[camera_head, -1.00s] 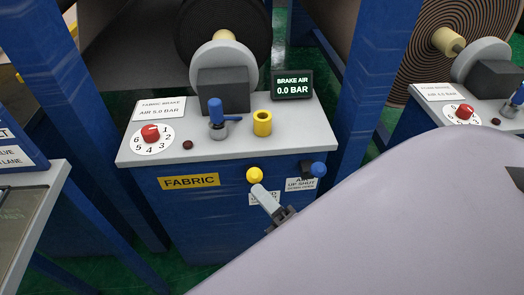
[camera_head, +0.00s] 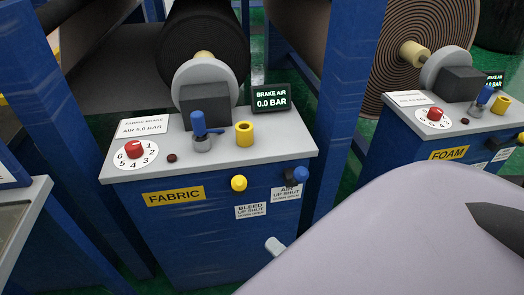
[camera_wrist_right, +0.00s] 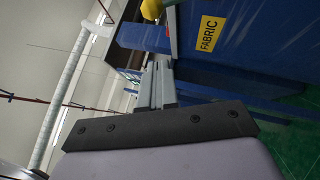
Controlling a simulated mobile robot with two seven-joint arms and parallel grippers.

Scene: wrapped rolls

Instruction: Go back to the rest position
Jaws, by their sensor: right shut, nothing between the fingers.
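My right gripper shows only as a pale grey fingertip (camera_head: 277,247) in the head view, low in front of the blue FABRIC stand (camera_head: 190,235). The rest of it is hidden behind my pale right arm. In the right wrist view the gripper (camera_wrist_right: 160,68) is shut, with nothing between its fingers. It is apart from the yellow bleed knob (camera_head: 239,183), which is above and left of it in the head view. My left gripper is not in view.
The FABRIC stand has a grey top (camera_head: 220,148), a red dial (camera_head: 134,150), a blue-handled valve (camera_head: 199,125) and a display (camera_head: 271,98) reading 0.0 BAR. A blue knob (camera_head: 302,173) sits at its front right. A FOAM stand (camera_head: 400,150) is at right.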

